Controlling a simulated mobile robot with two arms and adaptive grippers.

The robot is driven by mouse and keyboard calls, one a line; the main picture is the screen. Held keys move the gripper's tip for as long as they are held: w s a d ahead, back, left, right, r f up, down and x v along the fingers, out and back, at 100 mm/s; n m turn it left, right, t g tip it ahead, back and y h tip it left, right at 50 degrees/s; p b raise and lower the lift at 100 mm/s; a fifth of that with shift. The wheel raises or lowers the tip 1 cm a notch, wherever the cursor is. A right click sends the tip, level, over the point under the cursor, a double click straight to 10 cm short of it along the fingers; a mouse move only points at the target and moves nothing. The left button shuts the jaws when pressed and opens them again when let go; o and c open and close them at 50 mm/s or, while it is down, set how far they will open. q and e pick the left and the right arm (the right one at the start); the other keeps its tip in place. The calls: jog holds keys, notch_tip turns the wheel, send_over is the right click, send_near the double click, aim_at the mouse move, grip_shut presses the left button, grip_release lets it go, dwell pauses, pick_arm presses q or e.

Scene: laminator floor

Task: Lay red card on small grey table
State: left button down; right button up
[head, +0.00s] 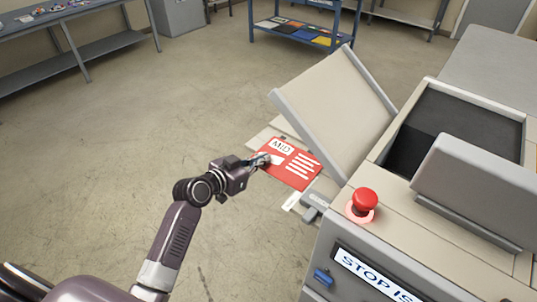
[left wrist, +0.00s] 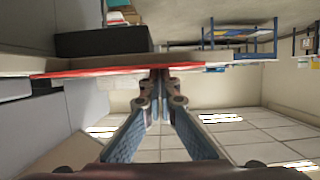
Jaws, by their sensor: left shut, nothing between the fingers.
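The red card (head: 290,178), with white print and the letters "MID", lies on the pale tray (head: 262,141) at the machine's left side, its right part jutting toward the machine. In the left wrist view the card (left wrist: 100,71) shows as a thin red edge. My left gripper (head: 262,160) is at the card's left edge, its fingertips (left wrist: 160,78) together and close to the card; I cannot tell whether they touch it. They hold nothing. Which piece of furniture is the small grey table I cannot tell. My right gripper is not in view.
The machine has a tilted grey panel (head: 335,105) just beyond the card and a red stop button (head: 364,203) to its right. A long grey bench (head: 70,72) stands far left, a blue rack (head: 300,32) with coloured sheets at the back. The floor between is clear.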

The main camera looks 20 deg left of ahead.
pick_arm(q)
jog(key=shift+s+r+p, duration=0.1)
jog(key=shift+r+p, duration=0.05)
jog(key=shift+p, duration=0.5)
jog(key=shift+w, duration=0.2)
